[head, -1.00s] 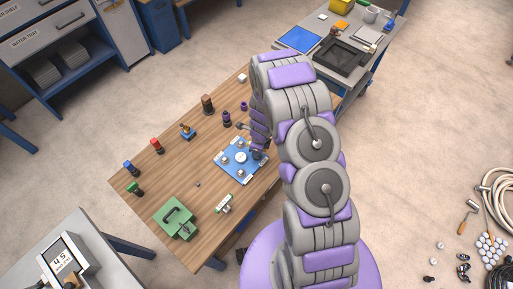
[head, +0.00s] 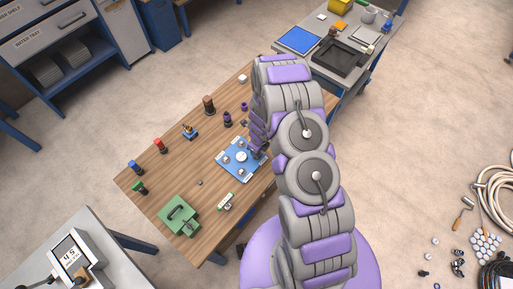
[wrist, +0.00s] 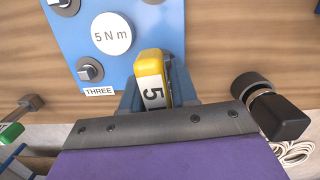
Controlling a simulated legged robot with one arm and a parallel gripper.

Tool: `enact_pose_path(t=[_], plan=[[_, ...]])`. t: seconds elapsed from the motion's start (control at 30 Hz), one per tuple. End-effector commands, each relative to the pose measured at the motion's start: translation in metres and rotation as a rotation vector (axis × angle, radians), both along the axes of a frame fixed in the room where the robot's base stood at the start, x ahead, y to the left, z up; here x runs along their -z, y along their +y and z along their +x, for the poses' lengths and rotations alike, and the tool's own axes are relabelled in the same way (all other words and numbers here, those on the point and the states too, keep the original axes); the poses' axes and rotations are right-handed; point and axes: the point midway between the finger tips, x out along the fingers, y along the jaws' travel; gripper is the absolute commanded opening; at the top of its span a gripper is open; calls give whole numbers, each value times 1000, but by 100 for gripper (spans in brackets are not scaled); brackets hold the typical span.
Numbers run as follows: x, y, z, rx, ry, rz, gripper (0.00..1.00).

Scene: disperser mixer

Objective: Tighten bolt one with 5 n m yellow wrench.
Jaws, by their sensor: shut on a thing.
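The yellow wrench (wrist: 152,80), marked 5, is held in my gripper (wrist: 150,98), with the dark jaws closed around it. The blue plate (wrist: 125,58) lies beyond and under it, with a white disc (wrist: 111,34) reading "5 N m". A bolt (wrist: 89,69) sits beside the label THREE (wrist: 99,91). Two more bolts are cut off at the top edge. No label ONE is readable, and the wrench's working end is hidden. In the head view my gripper (head: 258,153) is at the right edge of the blue plate (head: 232,172).
A grey bench (head: 350,85) with trays stands at the upper right. A scale (head: 75,258) stands lower left.

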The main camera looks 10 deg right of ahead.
Motion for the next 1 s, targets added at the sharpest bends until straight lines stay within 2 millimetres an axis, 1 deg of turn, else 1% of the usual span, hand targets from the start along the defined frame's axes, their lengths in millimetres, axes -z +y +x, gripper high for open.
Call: enact_pose_path(t=[0.5,0.77,1.0], plan=[[1,1,-2,40,4,2,0],[-1,1,-1,161,4,3,0],[-1,0,-1,316,3,0,0]])
